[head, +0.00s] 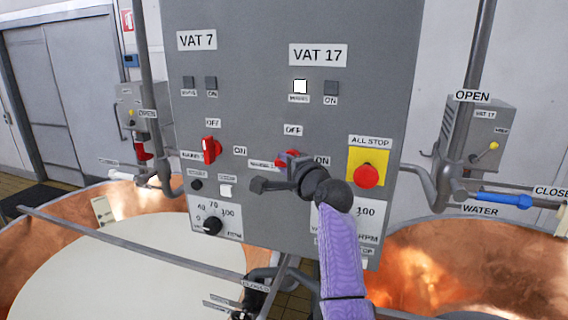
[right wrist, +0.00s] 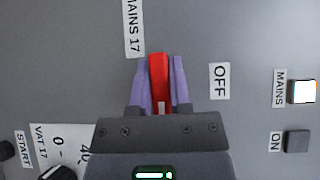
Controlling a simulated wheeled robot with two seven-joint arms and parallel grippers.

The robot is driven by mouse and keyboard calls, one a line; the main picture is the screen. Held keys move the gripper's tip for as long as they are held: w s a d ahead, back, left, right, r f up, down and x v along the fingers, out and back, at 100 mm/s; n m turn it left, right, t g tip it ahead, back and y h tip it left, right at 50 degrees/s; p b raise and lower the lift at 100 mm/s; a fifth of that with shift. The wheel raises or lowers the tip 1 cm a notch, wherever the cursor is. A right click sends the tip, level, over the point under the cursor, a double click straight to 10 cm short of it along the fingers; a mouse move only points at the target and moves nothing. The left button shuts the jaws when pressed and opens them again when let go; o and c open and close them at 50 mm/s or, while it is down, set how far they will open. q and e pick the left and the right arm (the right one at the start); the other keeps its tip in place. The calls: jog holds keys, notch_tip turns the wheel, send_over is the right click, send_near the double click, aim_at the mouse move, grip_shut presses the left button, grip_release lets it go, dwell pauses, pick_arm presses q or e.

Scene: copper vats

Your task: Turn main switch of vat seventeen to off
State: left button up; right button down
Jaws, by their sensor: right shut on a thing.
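The main switch of vat 17 is a red handle (head: 281,161) on the grey panel (head: 270,115), below the VAT 17 sign (head: 318,55). Its OFF label (head: 293,130) is above it and its ON label (head: 322,161) to its right. My right gripper (head: 290,159) covers much of it. In the right wrist view the red handle (right wrist: 159,82) sits between the two purple fingers, shut on it. It lies crosswise to the direction of OFF, in line with ON. The vat 17 mains lamp (head: 300,87) is lit white. My left gripper is not in view.
Vat 7's red switch (head: 209,150) stands upright at left, its mains lamp (head: 189,83) dark. A red all-stop button (head: 366,175) on yellow is close at right. Speed dials are below. Copper vats (head: 430,262) and pipes flank the panel.

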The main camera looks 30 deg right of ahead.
jog(key=n+g, duration=0.2)
jog(key=g, duration=0.1)
jog(key=shift+d+r+n+h, duration=0.2)
jog(key=shift+n+h, duration=0.1)
jog(key=shift+h, duration=0.1)
jog(key=n+g+h, duration=0.1)
jog(key=n+g, duration=0.1)
jog(key=g, duration=0.1)
jog(key=shift+r, duration=0.15)
jog(key=n+g+h, duration=0.2)
jog(key=g, duration=0.1)
jog(key=shift+s+d, duration=0.1)
jog(key=shift+n+g+h, duration=0.9)
jog(key=shift+n+g, duration=0.1)
jog(key=shift+g, duration=0.3)
jog(key=c, duration=0.7)
grip_release()
jog(key=shift+s, duration=0.1)
jog(key=shift+o, duration=0.7)
jog(key=shift+a, duration=0.2)
jog(key=shift+d+f+g, duration=0.1)
jog(key=shift+f+g, duration=0.1)
jog(key=shift+g, duration=0.1)
